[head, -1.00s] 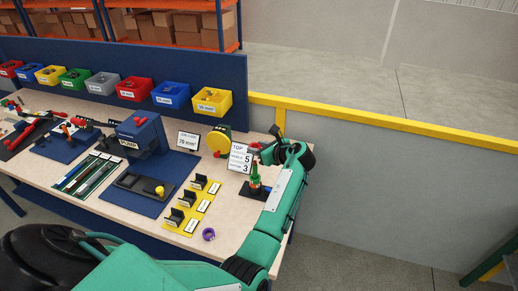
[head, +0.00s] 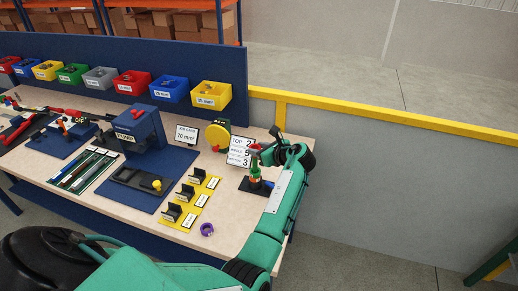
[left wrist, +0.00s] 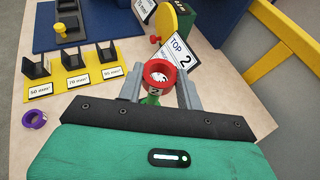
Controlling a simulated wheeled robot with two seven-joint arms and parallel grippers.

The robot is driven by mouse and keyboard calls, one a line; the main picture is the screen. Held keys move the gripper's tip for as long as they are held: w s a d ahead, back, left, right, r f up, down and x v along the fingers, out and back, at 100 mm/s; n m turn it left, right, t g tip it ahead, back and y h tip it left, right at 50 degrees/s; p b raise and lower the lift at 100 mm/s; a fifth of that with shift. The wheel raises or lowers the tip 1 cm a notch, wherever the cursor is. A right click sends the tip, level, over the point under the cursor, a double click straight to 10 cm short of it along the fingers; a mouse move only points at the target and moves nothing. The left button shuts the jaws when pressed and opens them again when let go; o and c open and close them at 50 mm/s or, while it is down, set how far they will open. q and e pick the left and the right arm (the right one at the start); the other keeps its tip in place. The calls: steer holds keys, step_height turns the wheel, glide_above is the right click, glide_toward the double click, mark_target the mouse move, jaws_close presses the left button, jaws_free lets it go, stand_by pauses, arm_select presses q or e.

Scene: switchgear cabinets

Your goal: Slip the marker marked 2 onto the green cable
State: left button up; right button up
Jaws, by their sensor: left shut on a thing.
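My left gripper (left wrist: 160,90) is shut on a red ring-shaped marker (left wrist: 159,72); a "2" shows on the marker's near side. In the head view the gripper (head: 264,150) is at the right end of the bench. The green cable (head: 254,170) stands upright on a small dark base (head: 250,186), with orange-red around its lower part. In the wrist view a bit of green (left wrist: 150,100) shows just below the marker. The marker is right at the cable's top; I cannot tell whether it is around it. My right gripper is not in view.
A card (head: 240,152) reading TOP 2, 5 and 3 stands behind the cable, near a yellow round thing (head: 217,137). A purple ring (head: 207,229) lies near the front edge. Black holders on yellow plates (head: 188,205) stand to the left. Bins (head: 211,95) line the back panel.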

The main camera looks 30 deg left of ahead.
arm_select(q)
steer(key=shift+f+b, duration=0.85)
steer(key=shift+f, duration=1.85)
steer(key=o, duration=1)
